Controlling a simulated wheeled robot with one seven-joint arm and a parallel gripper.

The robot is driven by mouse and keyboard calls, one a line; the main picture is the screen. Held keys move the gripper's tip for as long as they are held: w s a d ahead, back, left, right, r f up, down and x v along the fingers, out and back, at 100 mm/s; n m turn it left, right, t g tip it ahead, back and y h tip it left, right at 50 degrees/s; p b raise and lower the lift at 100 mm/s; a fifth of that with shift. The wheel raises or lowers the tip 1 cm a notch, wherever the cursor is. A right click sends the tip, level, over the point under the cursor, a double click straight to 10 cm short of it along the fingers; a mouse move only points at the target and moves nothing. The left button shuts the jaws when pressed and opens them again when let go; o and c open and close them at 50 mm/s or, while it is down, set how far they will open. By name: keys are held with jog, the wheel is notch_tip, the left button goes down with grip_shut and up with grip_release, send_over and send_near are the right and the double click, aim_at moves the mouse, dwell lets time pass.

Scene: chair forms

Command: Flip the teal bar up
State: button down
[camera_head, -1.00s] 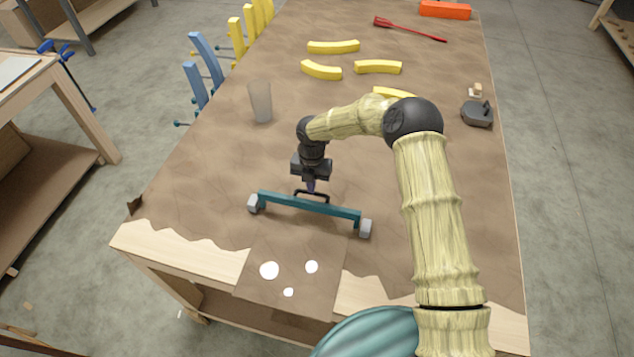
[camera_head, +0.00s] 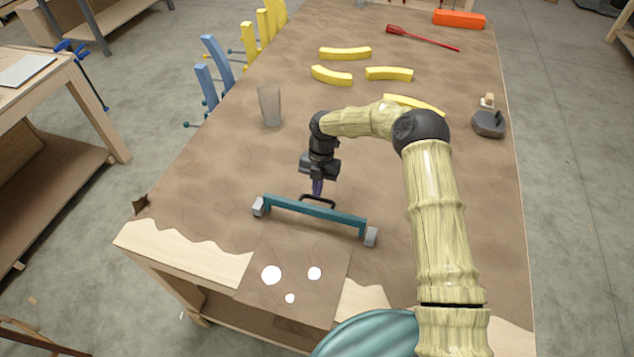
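The teal bar (camera_head: 318,210) lies across the near part of the brown-covered table, between two grey end blocks, the left one (camera_head: 259,207) and the right one (camera_head: 371,237). A thin black handle (camera_head: 318,198) stands at the bar's middle on its far side. My gripper (camera_head: 318,190) points down at the handle, just behind the bar. Its fingers are small and dark, and I cannot tell whether they are closed on the handle or only near it.
A translucent cup (camera_head: 270,104) stands behind and to the left. Yellow curved pieces (camera_head: 345,53) lie farther back. Blue and yellow uprights (camera_head: 216,62) line the left edge. A dark grey tool (camera_head: 488,123) sits at the right.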

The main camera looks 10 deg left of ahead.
jog(key=shift+s+r+p, duration=0.3)
jog(key=shift+r+p, duration=0.4)
jog(key=shift+r, duration=0.05)
jog(key=shift+s+r+p, duration=0.3)
jog(key=shift+r+p, duration=0.35)
jog(key=shift+r, duration=0.1)
jog(key=shift+s+r, duration=0.1)
jog(key=shift+r, duration=0.05)
jog(key=w+r+b, duration=0.1)
jog(key=w+b, duration=0.4)
jog(key=w, duration=0.4)
jog(key=shift+w+d, duration=0.25)
jog(key=shift+w, duration=0.05)
jog(key=shift+r, duration=0.1)
